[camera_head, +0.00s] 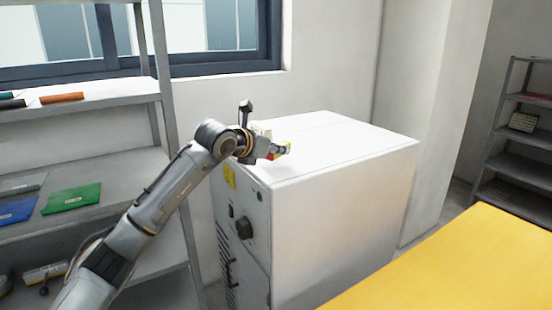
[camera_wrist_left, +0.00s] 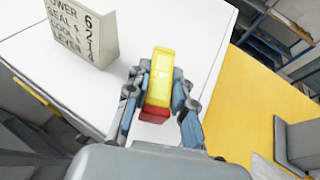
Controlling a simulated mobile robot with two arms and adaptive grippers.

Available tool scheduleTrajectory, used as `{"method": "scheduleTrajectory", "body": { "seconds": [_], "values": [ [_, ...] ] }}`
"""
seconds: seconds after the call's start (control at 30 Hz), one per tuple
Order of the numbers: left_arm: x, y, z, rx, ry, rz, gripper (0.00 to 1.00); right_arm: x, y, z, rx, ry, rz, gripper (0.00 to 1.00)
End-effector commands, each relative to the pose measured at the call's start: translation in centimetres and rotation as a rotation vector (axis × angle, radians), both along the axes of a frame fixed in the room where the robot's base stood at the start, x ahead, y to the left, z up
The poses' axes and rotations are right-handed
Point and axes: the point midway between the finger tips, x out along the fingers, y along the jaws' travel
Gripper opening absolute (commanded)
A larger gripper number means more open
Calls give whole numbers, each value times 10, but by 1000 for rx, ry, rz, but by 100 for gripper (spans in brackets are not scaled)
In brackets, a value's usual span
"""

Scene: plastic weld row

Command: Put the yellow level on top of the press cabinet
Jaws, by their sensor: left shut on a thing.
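The yellow level (camera_wrist_left: 160,75) has a red end and sits between the fingers of my left gripper (camera_wrist_left: 160,100) in the left wrist view. My left gripper (camera_head: 278,151) is shut on it over the near left part of the white press cabinet's top (camera_head: 345,150) in the head view. Only a small yellow and red part of the level (camera_head: 284,144) shows there. The cabinet top also shows under the gripper in the left wrist view (camera_wrist_left: 200,30). I cannot tell whether the level touches the top. My right gripper is not in view.
A pale block with printed text (camera_wrist_left: 82,32) stands on the cabinet top near the gripper. A grey shelf (camera_head: 110,170) with folders stands at left. A yellow surface (camera_head: 460,265) lies at right. The cabinet top's right and far parts look clear.

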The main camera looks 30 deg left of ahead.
Motion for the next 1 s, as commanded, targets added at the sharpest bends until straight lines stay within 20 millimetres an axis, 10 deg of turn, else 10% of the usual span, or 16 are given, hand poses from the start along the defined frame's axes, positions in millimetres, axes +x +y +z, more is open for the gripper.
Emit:
{"method": "scheduleTrajectory", "body": {
  "seconds": [0.63, 0.67, 0.73, 1.0],
  "values": [
    [3, 3, -40, 0, 0, 0, 0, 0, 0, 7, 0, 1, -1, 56],
    [3, 3, -38, 0, 0, 0, 30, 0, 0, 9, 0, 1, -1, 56],
    [3, 3, -38, 0, 1, 0, 44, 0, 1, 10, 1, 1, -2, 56],
    [3, 3, -38, 0, 1, 0, 46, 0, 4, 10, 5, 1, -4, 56]
  ]
}}
